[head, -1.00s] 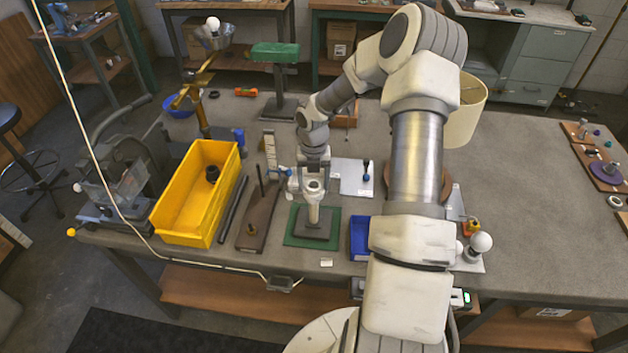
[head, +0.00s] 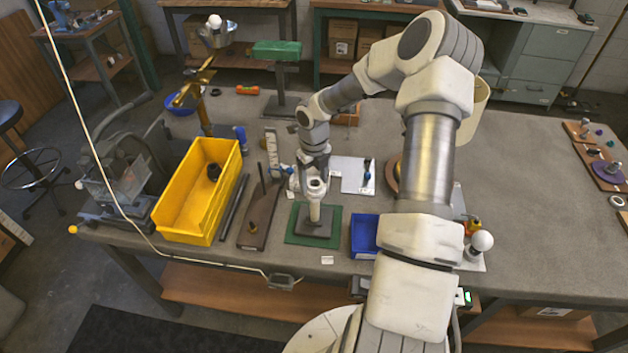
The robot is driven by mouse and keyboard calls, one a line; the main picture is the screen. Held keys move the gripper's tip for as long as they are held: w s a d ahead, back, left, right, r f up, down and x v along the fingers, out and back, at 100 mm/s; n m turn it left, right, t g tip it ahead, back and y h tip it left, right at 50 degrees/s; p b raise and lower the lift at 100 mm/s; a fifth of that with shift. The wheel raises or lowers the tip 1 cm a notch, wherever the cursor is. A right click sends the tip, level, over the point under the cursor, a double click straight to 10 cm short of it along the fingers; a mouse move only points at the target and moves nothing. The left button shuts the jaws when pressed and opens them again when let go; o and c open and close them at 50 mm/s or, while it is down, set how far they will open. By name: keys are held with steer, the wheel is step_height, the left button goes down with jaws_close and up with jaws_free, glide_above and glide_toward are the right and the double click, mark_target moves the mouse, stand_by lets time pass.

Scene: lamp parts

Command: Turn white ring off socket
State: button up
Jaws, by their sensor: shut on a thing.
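The socket stand has a pale upright post (head: 315,211) on a dark square base, set on a green mat (head: 294,236). The white ring (head: 315,187) is at the top of the post. My gripper (head: 315,178) points down at the top of the post and is shut on the ring. The ring still sits at the socket's height, in line with the post. The fingers and the gripper body hide much of the ring and the socket, and the threads cannot be made out.
A yellow bin (head: 188,218) with a dark part inside and a brown board with a rod (head: 258,216) stand left. A blue tray (head: 364,238) is close on the right, with a white sheet (head: 346,174) behind it. A white bulb (head: 482,241) stands farther right. The right tabletop is mostly clear.

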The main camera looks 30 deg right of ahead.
steer(key=shift+n, duration=0.3)
steer(key=shift+n, duration=0.5)
steer(key=shift+s+a+f+n, duration=0.1)
steer(key=shift+a+n, duration=0.05)
steer(key=shift+n, duration=0.25)
steer(key=o, duration=1.4)
